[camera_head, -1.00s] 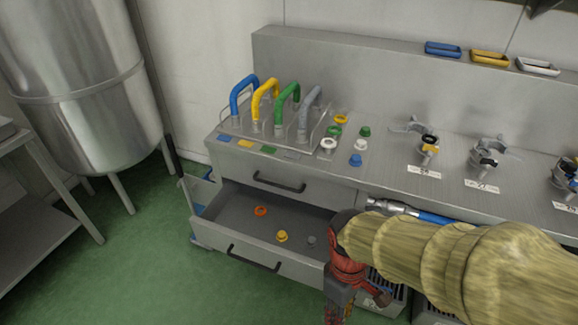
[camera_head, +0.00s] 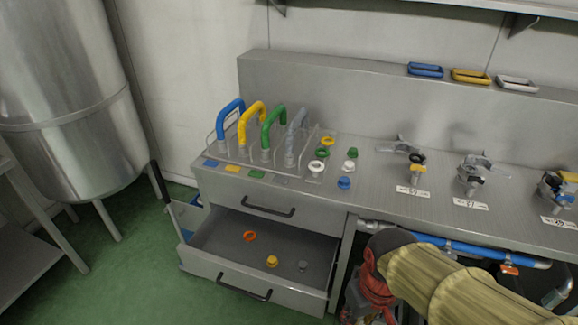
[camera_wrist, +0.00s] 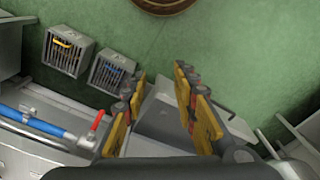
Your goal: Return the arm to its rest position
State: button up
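My arm (camera_head: 440,283), in a ribbed tan sleeve, reaches in from the lower right of the head view. My gripper (camera_wrist: 160,82) shows in the wrist view with its two yellow-padded fingers apart and nothing between them. In the head view only the red and dark wrist end shows at the bottom edge, right of the open drawer and in front of the bench; the fingertips are out of that picture.
The steel bench (camera_head: 365,165) carries valve fittings, colored caps and a rack of colored handles. Its lower drawer (camera_head: 212,239) stands open, with an orange ring (camera_head: 249,236), a yellow cap (camera_head: 272,261) and a grey piece inside. A blue pipe (camera_head: 455,245) runs below the top.

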jog(key=d+r+m+t+p, duration=0.1)
jog(key=d+r+t+p, duration=0.1)
jog(key=r, duration=0.7)
jog(key=d+r+m+t+p, duration=0.1)
jog(key=d+r+t+p, duration=0.1)
jog(key=r, duration=0.7)
jog(key=shift+s+m+t+p, duration=0.4)
jog(key=shift+t+p, duration=0.1)
jog(key=shift+p, duration=0.15)
